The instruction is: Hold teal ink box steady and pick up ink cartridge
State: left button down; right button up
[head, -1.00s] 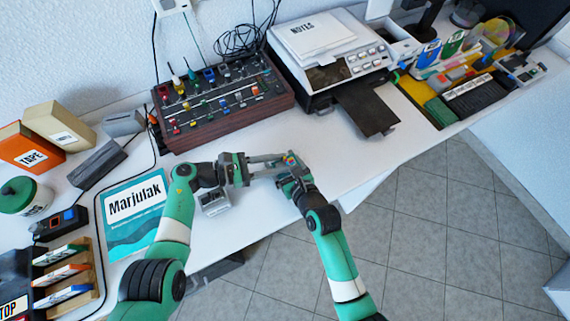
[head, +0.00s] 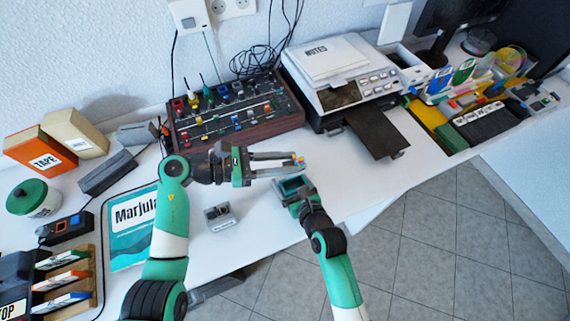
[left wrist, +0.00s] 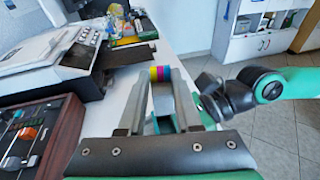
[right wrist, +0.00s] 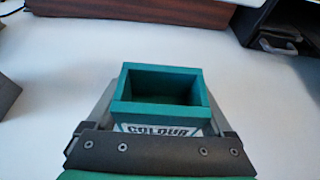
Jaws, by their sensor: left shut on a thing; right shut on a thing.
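The teal ink box (head: 292,185) is held above the table by my right gripper (head: 297,192). In the right wrist view the box (right wrist: 160,108) is open at the top, looks empty, and has a label reading COLOUR. My right gripper's fingers are shut on its two sides. My left gripper (head: 296,162) is shut on the ink cartridge (head: 299,160), just above and beyond the box. In the left wrist view the cartridge (left wrist: 160,74) shows yellow, magenta and blue bands between the fingertips. The cartridge is out of the box, and most of its body is hidden by the fingers.
A printer (head: 337,75) with a dark output tray (head: 376,130) stands behind to the right. A mixer (head: 236,108) stands behind the left gripper. A small grey device (head: 220,217) and a Marjulak booklet (head: 130,245) lie to the left. The table's front edge is close to the right arm.

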jog(key=o, duration=1.1)
jog(key=v, duration=1.2)
jog(key=shift+r, duration=0.15)
